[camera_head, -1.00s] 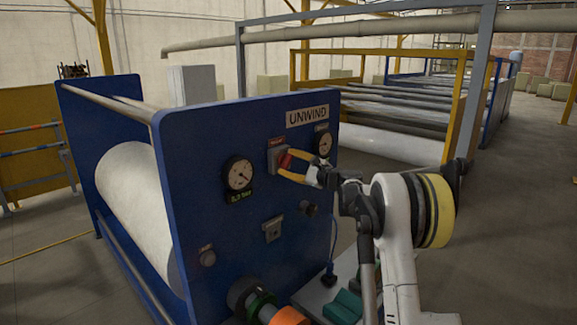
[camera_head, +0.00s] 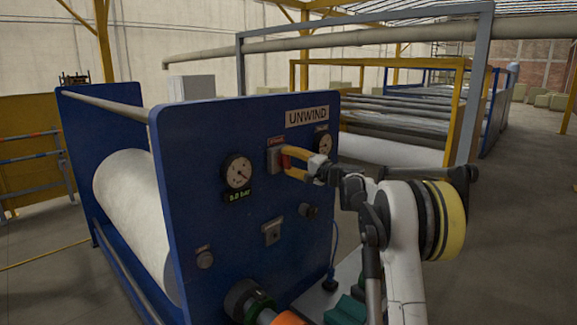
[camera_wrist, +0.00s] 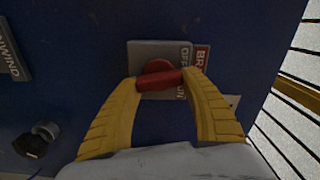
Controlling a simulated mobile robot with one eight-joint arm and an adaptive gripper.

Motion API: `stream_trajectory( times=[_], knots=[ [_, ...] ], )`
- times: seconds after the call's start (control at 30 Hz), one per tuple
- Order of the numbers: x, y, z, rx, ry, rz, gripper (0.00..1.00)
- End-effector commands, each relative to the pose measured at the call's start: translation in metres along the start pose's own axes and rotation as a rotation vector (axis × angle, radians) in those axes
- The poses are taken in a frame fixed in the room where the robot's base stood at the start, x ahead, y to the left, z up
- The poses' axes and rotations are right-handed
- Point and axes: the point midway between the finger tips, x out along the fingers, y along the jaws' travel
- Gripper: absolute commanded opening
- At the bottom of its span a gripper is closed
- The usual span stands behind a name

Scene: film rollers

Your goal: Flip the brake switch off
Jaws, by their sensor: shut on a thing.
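The brake switch is a red handle (camera_wrist: 158,78) on a grey plate (camera_wrist: 160,52) fixed to the blue unwind panel (camera_head: 200,135). My gripper (camera_wrist: 160,79) has yellow fingers closed on the red handle, one fingertip at each end of the bar. In the head view, my gripper (camera_head: 286,162) reaches the grey switch plate (camera_head: 273,160) from the right, and the handle is mostly hidden by the fingers.
A pressure gauge (camera_head: 238,171) with a green readout is left of the switch; another gauge (camera_head: 324,145) is right. Below are a black knob (camera_head: 308,210) and a grey switch box (camera_head: 272,231). A white roll (camera_head: 128,195) lies behind the panel. Open floor lies at right.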

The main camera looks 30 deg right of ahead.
Motion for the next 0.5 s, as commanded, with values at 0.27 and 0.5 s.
stream_trajectory(
  times=[0.27,0.5],
  knots=[
    [0.0001,-0.0016,0.0003,-0.252,0.001,-0.001,0.22],
    [0.0001,-0.0032,0.0006,-0.428,0.001,-0.001,0.22]
  ],
)
